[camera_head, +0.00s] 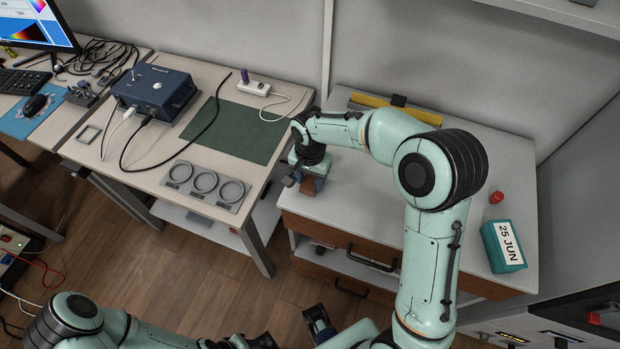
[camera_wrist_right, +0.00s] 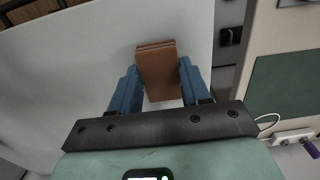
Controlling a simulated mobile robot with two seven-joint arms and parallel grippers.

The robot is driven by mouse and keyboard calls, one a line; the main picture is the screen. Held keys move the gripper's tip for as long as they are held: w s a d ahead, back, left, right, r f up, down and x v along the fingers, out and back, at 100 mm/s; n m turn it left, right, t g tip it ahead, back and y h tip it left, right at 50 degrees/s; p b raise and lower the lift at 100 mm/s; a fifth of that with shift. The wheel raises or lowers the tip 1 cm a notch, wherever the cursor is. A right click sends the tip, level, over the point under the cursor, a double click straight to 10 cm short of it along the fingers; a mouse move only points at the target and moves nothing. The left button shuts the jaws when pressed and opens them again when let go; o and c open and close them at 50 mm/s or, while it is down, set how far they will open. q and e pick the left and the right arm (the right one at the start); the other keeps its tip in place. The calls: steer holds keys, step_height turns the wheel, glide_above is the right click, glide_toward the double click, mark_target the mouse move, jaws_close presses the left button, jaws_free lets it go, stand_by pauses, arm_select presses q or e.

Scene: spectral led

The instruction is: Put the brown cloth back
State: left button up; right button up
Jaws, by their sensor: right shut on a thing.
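The brown cloth (camera_head: 309,187) is a small folded brown piece at the left end of the white cabinet top (camera_head: 365,215). My right gripper (camera_head: 311,181) points down there and is shut on it. In the right wrist view the folded cloth (camera_wrist_right: 158,70) sits between the two blue fingers of my right gripper (camera_wrist_right: 159,72), with its layered edge showing. I cannot tell whether the cloth touches the cabinet top. My left gripper (camera_head: 318,321) is low in the head view, in front of the cabinet, away from the cloth; its jaw opening is unclear.
A yellow bar (camera_head: 430,117) lies at the back. Left, the workbench holds a green mat (camera_head: 235,130), a three-ring tray (camera_head: 205,184) and a blue box (camera_head: 154,90).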

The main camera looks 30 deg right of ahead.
mark_target(310, 182)
steer(key=shift+f, duration=0.25)
steer(key=shift+f, duration=0.15)
steer(key=o, duration=1.1)
steer(key=shift+o, duration=0.2)
steer(key=shift+r, duration=0.45)
step_height(310, 182, up, 12)
steer(key=p, duration=0.1)
steer(key=shift+f, duration=0.25)
